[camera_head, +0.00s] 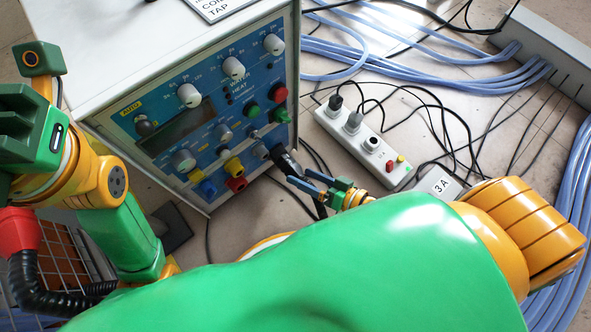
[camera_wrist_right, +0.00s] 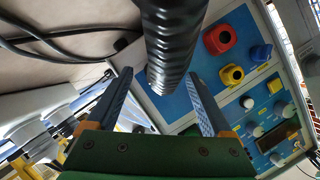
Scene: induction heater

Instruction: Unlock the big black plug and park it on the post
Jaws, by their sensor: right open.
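The big black plug (camera_head: 285,161) sits at the lower right corner of the blue heater panel, partly hidden by my right gripper. In the right wrist view its thick ribbed black body (camera_wrist_right: 172,40) runs down from the top edge between the fingers. My right gripper (camera_head: 312,184) is open, with its blue fingers pointing at the plug; in the wrist view the fingers (camera_wrist_right: 160,75) stand on either side of it with gaps. Whether the plug is locked cannot be told. I cannot single out the post. The left arm shows at left, but its fingers do not.
The heater panel (camera_head: 165,140) carries several knobs and yellow, red (camera_head: 236,184) and blue (camera_head: 207,188) connectors close left of the plug. A white power strip (camera_head: 340,125), black cords and blue cables (camera_head: 430,65) lie on the floor at right.

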